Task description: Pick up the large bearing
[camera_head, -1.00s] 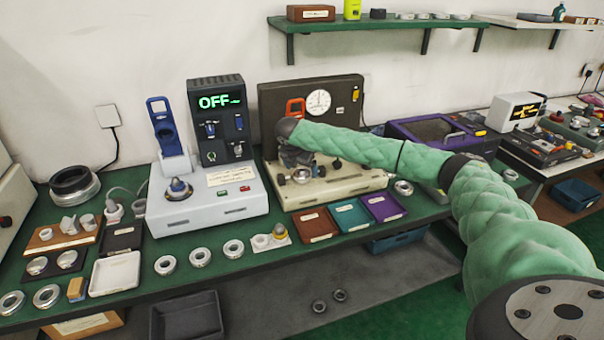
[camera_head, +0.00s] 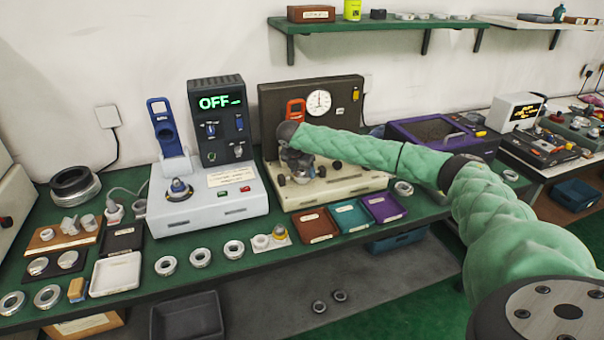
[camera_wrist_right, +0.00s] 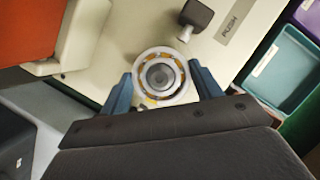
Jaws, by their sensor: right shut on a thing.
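The large bearing (camera_wrist_right: 160,77) is a pale metal ring with orange-brown balls and a dark centre, seen in the right wrist view. My right gripper (camera_wrist_right: 163,88) is shut on it, with a blue finger against each side of the ring. In the head view my right gripper (camera_head: 291,166) is over the left part of the cream test machine (camera_head: 345,184), and the bearing is too small and covered there to make out clearly. My left gripper is not in view.
A dark upright panel with a gauge (camera_head: 318,102) stands behind the gripper. The white machine reading OFF (camera_head: 222,203) is on the left. Brown (camera_head: 314,225), teal (camera_head: 350,216) and purple (camera_head: 384,207) trays lie in front. Several loose rings sit along the bench's front edge.

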